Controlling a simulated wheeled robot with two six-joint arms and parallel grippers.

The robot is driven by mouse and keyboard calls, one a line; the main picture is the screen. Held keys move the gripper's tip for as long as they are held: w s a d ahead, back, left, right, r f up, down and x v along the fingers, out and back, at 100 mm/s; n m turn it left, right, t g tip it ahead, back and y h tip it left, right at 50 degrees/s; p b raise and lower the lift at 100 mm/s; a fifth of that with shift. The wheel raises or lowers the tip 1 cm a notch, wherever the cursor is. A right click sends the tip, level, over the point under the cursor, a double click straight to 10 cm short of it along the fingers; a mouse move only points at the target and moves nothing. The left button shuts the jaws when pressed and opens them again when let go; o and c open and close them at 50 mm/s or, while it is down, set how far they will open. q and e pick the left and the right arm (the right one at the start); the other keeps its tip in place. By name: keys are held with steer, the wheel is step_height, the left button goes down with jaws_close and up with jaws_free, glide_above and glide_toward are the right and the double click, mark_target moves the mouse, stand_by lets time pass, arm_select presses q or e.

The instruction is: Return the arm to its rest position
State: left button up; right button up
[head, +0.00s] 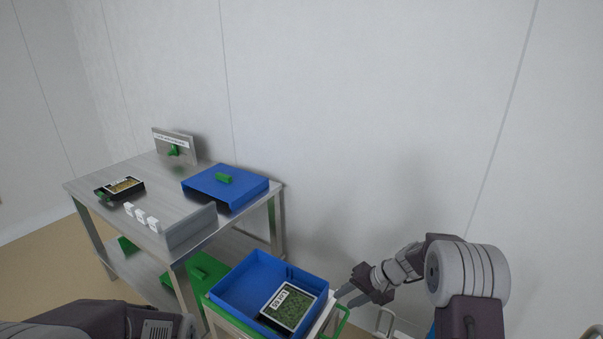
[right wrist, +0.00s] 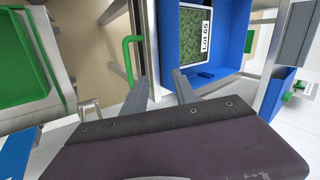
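My right gripper (head: 344,298) is beside the right edge of a blue bin (head: 235,294), at the lower middle of the head view. The bin holds a sealed tray of green contents (head: 287,305) with a white label, which reads "Lot 65" in the right wrist view (right wrist: 190,38). My left arm crosses the bottom left of the head view; its gripper is out of frame.
A metal table (head: 85,183) stands at the left, with a black tray (head: 110,194), a blue cover with green handle (head: 248,192) and several white blocks on it. A green handle (head: 340,322) is close to my right gripper. The wall is behind; floor is open at far left.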

steer(key=s+a+r+n+g+h, duration=0.1)
steer(key=s+a+r+n, duration=0.15)
steer(key=s, duration=0.35)
steer(key=s+a+r+n+h, duration=0.1)
steer(key=s+r+h, duration=0.15)
steer(key=s, duration=0.35)
steer(key=s+d+f+n+g+h, duration=0.15)
steer(key=s+d, duration=0.35)
steer(key=s, duration=0.6)
step_height(320, 180, up, 20)
steer(key=h+p, duration=0.1)
steer(key=p, duration=2.1)
steer(key=shift+s+d+r+m, duration=0.15)
steer(key=shift+s+d+m, duration=0.1)
steer(key=shift+d+m, duration=0.1)
